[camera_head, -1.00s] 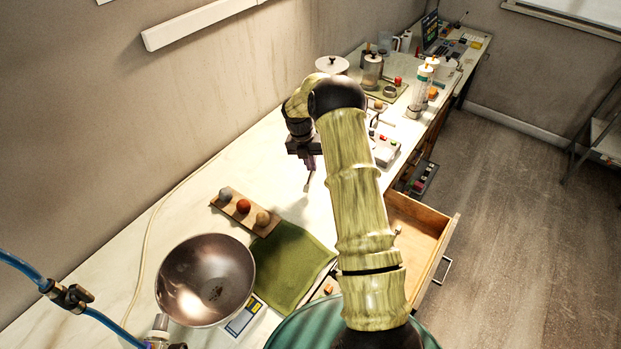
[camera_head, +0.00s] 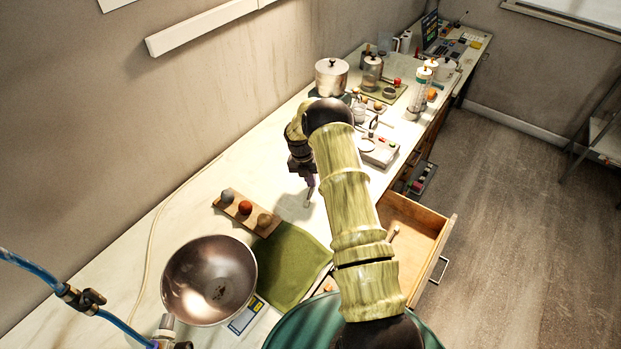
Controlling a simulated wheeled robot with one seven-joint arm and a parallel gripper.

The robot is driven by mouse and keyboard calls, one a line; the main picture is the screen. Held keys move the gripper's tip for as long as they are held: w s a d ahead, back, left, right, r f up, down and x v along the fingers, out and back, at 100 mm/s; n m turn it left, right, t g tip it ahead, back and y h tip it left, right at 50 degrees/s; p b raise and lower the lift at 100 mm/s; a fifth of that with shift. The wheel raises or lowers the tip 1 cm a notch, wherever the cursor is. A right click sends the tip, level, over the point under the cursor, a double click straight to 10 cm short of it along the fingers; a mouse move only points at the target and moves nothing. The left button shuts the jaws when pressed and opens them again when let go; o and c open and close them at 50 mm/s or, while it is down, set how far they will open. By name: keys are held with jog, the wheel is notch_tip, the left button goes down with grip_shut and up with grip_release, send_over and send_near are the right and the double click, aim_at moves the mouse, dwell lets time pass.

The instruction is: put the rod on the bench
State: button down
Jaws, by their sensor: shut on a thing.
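My gripper (camera_head: 310,180) points down over the white bench (camera_head: 272,166), behind the bend of my arm. It is shut on the rod (camera_head: 308,199), a small, thin, pale piece showing below the fingertips. The rod's lower end is close to the bench top, and I cannot tell whether it touches. My arm hides part of the bench to the right of the gripper.
A wooden strip with several balls (camera_head: 242,212), a green cloth (camera_head: 290,262) and a metal bowl (camera_head: 208,282) lie nearer. A lidded pot (camera_head: 331,77) and a grey tray (camera_head: 378,152) stand farther back. An open drawer (camera_head: 422,228) juts out on the right.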

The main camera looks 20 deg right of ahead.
jog(key=shift+f, duration=0.15)
jog(key=c, duration=1.6)
grip_release()
jog(key=shift+w+a+r+b, duration=0.25)
jog(key=shift+r+b, duration=0.35)
jog(key=shift+r, duration=1.45)
jog(key=shift+w+a+r+b, duration=0.2)
jog(key=shift+a+r+b, duration=0.3)
jog(key=shift+r, duration=1.5)
jog(key=shift+w+a+r+b, duration=0.2)
jog(key=shift+r+b, duration=0.5)
jog(key=shift+r, duration=1.35)
